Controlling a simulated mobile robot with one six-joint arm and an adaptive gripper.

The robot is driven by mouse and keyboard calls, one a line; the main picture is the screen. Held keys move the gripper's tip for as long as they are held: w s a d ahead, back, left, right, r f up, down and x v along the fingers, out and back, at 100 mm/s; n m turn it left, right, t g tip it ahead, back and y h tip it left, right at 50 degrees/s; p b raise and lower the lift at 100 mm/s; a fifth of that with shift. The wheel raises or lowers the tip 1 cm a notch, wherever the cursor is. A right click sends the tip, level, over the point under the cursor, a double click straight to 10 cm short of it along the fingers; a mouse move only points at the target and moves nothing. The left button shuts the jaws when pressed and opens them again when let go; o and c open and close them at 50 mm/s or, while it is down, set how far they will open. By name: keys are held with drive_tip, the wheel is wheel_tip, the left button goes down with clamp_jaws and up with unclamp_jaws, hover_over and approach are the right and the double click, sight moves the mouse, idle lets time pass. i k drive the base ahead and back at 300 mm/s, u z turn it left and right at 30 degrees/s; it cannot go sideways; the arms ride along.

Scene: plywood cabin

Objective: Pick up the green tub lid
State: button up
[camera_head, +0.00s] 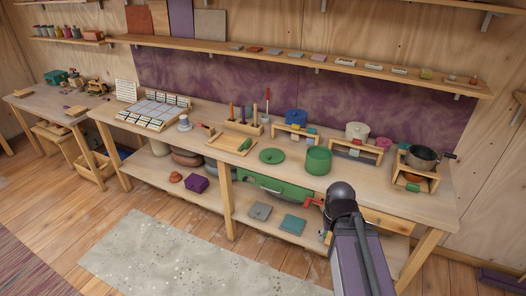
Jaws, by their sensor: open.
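The green tub lid (272,156) is a flat round disc with a small knob. It lies flat on the long workbench (400,197), left of a green tub (318,160) and apart from it. The tub stands upright on the bench. My arm rises from the bottom right, its dark rounded joint in front of the bench's front edge. I cannot make out my gripper's fingers in this view. Nothing covers the lid.
A wooden tray (232,153) lies left of the lid. Behind it stand a peg rack (239,127) and a wooden frame (299,135) near a blue container (296,118). Another frame (355,154) and a dark pot (421,158) stand right. Bench space in front of the lid is clear.

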sight(272, 156)
drive_tip(key=u, duration=0.15)
drive_tip(key=i, duration=1.1)
drive_tip(key=z, duration=0.2)
